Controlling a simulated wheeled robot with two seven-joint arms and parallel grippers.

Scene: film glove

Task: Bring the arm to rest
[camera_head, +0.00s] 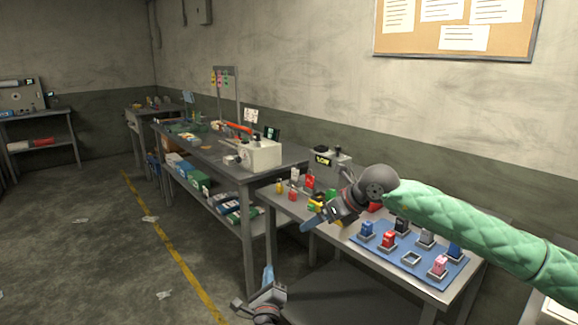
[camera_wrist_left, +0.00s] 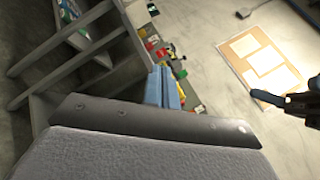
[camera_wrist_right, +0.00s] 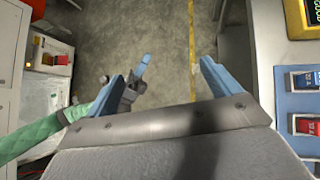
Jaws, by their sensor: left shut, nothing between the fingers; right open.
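My left gripper (camera_head: 268,276) is low at the bottom of the head view, in front of the near table, with its blue fingertips pointing up. In the left wrist view its blue fingers (camera_wrist_left: 165,88) are together with nothing between them. My right arm, in a quilted green sleeve, reaches in from the right. My right gripper (camera_head: 313,216) is above the near table (camera_head: 450,297), beside the colored items at its left end. In the right wrist view its blue fingers (camera_wrist_right: 162,80) are apart and empty.
A blue mat (camera_head: 378,247) with several small blocks in holders lies on the near table. A longer workbench (camera_head: 205,150) with a pale device (camera_head: 262,154) stands behind it to the left. The floor (camera_head: 90,235) at left is open, with paper scraps and a yellow line.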

